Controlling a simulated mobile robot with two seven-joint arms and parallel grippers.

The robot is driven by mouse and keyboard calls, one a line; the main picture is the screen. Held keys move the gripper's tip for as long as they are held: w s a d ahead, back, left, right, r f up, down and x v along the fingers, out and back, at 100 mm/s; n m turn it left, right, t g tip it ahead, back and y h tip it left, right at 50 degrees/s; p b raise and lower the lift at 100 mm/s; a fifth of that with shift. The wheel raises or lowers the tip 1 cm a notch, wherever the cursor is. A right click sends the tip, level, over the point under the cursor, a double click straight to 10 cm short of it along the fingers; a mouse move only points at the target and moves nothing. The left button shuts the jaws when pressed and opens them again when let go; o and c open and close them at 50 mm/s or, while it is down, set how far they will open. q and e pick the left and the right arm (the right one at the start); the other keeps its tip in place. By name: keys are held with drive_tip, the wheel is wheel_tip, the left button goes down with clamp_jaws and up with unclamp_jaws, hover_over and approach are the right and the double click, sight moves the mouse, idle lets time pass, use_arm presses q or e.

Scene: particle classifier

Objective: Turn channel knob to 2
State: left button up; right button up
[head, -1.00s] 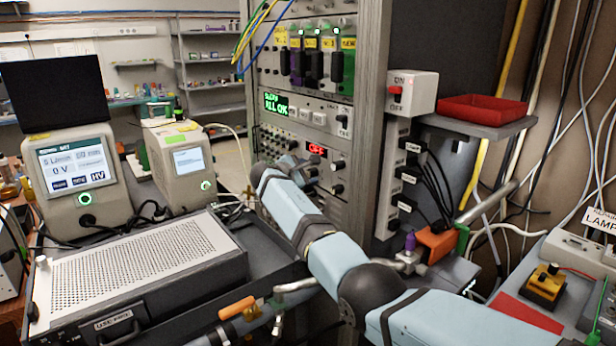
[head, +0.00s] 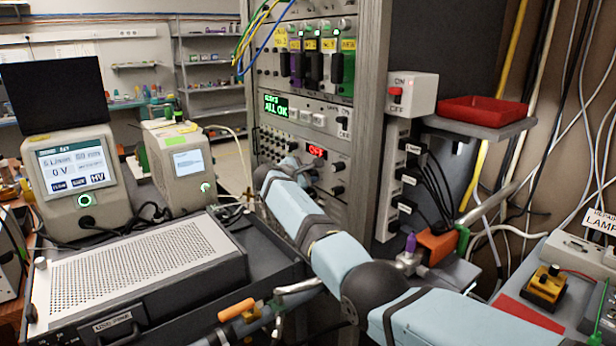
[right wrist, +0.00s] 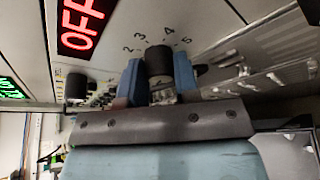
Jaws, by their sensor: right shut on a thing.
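The channel knob (right wrist: 158,62) is a black round knob on the rack's panel, with numbers 2, 3, 4 and 5 printed around it in the right wrist view. My right gripper (right wrist: 158,78) is shut on it, one blue finger on each side. I cannot make out a pointer mark, so the number it is set to is unclear. A red OFF display (right wrist: 82,22) is beside it, and it also shows in the head view (head: 317,151). In the head view my right arm reaches to the rack and hides the knob and most of the gripper.
Another black knob (right wrist: 76,86) sits left of the held one in the right wrist view. The rack (head: 371,130) has more knobs and a green ALL OK display (head: 276,105). A red tray (head: 482,110) stands on a shelf at right. A perforated metal unit (head: 130,265) lies at left.

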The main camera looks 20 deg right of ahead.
drive_tip(key=m+t+b, duration=0.2)
drive_tip(key=m+b, duration=0.2)
drive_tip(key=b, duration=0.1)
drive_tip(key=f+m+t+h+b, duration=0.1)
drive_tip(key=m+t+b, duration=0.1)
drive_tip(key=m+b, duration=0.2)
drive_tip(key=shift+s+f+m+b, duration=0.15)
drive_tip(key=shift+m+b, duration=0.25)
drive_tip(key=shift+b, duration=0.9)
drive_tip(key=m+h+b, duration=0.1)
drive_tip(key=b, duration=0.2)
drive_tip(key=shift+m, duration=0.4)
use_arm(q)
drive_tip(key=w+d+r+t+h+b, duration=0.3)
drive_tip(key=d+r+t+h, duration=0.35)
drive_tip(key=r, duration=0.35)
use_arm(e)
drive_tip(key=shift+m+h, duration=0.5)
drive_tip(key=shift+m, duration=0.6)
use_arm(q)
wheel_tip(320, 180, down, 6)
drive_tip(key=m+g+y+b, duration=0.1)
drive_tip(key=b, duration=0.3)
drive_tip(key=shift+d+g, duration=0.25)
drive_tip(key=shift+g, duration=0.1)
use_arm(e)
drive_tip(key=shift+r+m+h, duration=0.25)
drive_tip(key=shift+m+h, duration=0.45)
drive_tip(key=shift+m, duration=1)
